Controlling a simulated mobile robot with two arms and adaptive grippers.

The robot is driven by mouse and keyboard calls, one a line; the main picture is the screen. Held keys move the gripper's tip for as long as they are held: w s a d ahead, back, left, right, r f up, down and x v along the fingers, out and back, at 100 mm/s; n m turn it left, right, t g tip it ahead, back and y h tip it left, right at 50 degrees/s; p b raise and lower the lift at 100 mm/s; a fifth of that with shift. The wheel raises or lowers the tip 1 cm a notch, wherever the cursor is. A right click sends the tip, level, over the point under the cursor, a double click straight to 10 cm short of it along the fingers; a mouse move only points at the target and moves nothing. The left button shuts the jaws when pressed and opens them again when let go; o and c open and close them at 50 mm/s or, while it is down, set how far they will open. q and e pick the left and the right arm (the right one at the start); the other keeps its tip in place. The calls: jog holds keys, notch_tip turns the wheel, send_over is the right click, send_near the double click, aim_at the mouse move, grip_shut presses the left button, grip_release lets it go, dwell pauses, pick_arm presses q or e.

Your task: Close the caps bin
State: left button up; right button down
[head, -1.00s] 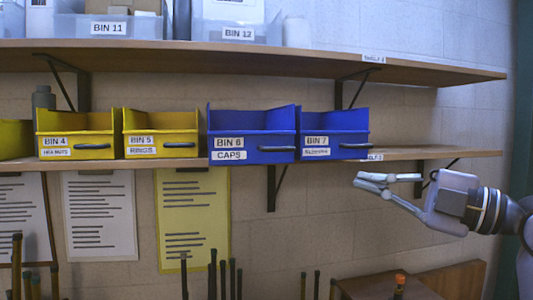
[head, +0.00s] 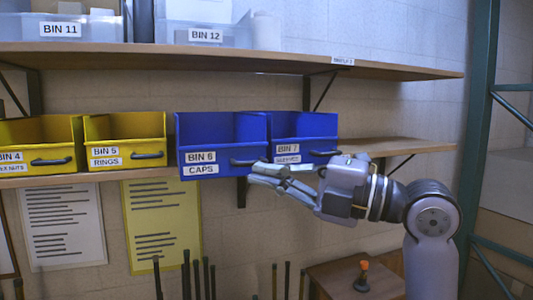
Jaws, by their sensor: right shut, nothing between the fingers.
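The caps bin (head: 215,135), blue and labelled BIN 6 CAPS, is on the lower shelf. Its front face stands out past the shelf edge and farther forward than the bins beside it. Its dark handle (head: 243,162) is at the right of its front. My right gripper (head: 254,174) comes in from the right with its fingers shut and empty. The fingertips are just below the handle, at the bin's lower right front corner; I cannot tell whether they touch it. My left gripper is not in view.
Blue BIN 7 (head: 303,128) is to the right, partly behind my gripper. Yellow BIN 5 (head: 125,132) and BIN 4 (head: 40,135) are to the left. The upper shelf (head: 250,60) holds clear bins. The lower shelf (head: 372,147) is bare right of BIN 7.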

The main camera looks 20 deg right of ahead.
jog(key=shift+w, duration=0.7)
jog(key=w, duration=0.4)
jog(key=shift+w, duration=0.3)
jog(key=shift+s, duration=0.1)
jog(key=shift+r, duration=0.1)
jog(key=shift+b, duration=0.3)
